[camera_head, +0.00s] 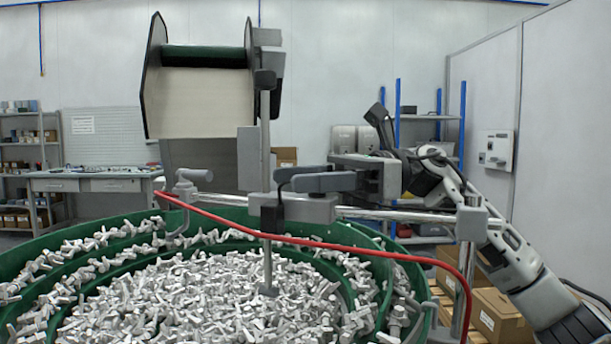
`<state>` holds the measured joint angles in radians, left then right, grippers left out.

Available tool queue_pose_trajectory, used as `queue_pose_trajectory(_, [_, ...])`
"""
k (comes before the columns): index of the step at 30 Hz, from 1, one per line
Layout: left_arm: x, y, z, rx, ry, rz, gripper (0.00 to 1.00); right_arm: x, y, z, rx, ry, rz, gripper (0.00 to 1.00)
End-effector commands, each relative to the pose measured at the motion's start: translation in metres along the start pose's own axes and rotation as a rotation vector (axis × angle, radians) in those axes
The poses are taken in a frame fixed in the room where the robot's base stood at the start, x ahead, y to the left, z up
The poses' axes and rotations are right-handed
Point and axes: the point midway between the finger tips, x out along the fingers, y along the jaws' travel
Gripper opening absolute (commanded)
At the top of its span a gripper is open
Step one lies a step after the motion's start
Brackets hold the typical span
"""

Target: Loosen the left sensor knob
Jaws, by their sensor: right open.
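My right gripper (290,179) reaches in from the right with its fingers pointing left. It is open, and nothing shows between the fingers. It is close to the middle clamp block (310,208) on the horizontal metal rod (395,215), near the upright rod (265,145); I cannot tell whether they touch. A grey bent lever-shaped fitting (186,188) stands at the left end of the rod, well left of the gripper. I cannot tell for sure which part is the left sensor knob. My left gripper is not in view.
A green bowl feeder (28,262) full of small grey metal parts fills the foreground. A red cable (330,246) arcs over it. A hopper (200,100) hangs above. Cardboard boxes (497,313) lie at lower right. A workbench (95,184) stands behind at left.

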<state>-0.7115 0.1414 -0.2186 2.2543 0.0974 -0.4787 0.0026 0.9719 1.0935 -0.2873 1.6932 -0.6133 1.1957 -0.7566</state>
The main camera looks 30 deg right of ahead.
Motion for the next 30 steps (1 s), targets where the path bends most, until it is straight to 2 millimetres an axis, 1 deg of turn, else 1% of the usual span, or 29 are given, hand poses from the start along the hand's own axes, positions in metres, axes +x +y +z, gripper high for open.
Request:
queue_pose_trajectory(5, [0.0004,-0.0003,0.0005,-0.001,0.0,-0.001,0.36,0.0,0.0,-0.0002,0.0,0.0,0.0,0.55])
queue_pose_trajectory(6, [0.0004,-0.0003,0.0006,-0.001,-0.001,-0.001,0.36,-0.0001,0.0,-0.0002,0.0,0.0,0.0,0.44])
queue_pose_trajectory(8, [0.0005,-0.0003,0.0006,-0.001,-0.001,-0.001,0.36,-0.0001,0.0,-0.0002,0.0,0.0,0.0,0.27])
queue_pose_trajectory(9, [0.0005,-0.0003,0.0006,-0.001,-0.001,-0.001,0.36,-0.0002,0.0,-0.0002,0.0,0.0,0.0,0.16])
queue_pose_trajectory(10, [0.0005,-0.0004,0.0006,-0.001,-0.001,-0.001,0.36,-0.0002,0.0,-0.0002,0.0,0.0,0.0,0.1])
queue_pose_trajectory(14, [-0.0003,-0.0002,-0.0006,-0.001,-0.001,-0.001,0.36,-0.0002,-0.0001,0.0006,0.001,0.0,0.008,0.11])
queue_pose_trajectory(18, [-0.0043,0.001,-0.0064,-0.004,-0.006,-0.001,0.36,0.0002,0.0003,0.0032,0.003,-0.001,0.084,0.11])
queue_pose_trajectory(21, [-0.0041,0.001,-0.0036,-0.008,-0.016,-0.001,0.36,-0.0002,0.0015,0.0016,0.001,0.0,0.127,0.11])
queue_pose_trajectory(24, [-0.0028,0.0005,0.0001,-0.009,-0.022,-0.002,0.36,-0.0007,0.0018,0.0,0.001,0.0,0.134,0.11])
queue_pose_trajectory(29, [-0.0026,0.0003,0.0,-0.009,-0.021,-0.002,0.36,-0.0007,0.0018,-0.0002,0.0,0.0,0.132,0.11])
queue_pose_trajectory(30, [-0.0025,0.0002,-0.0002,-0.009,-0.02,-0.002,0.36,-0.0007,0.0018,-0.0002,0.0,0.0,0.132,0.39])
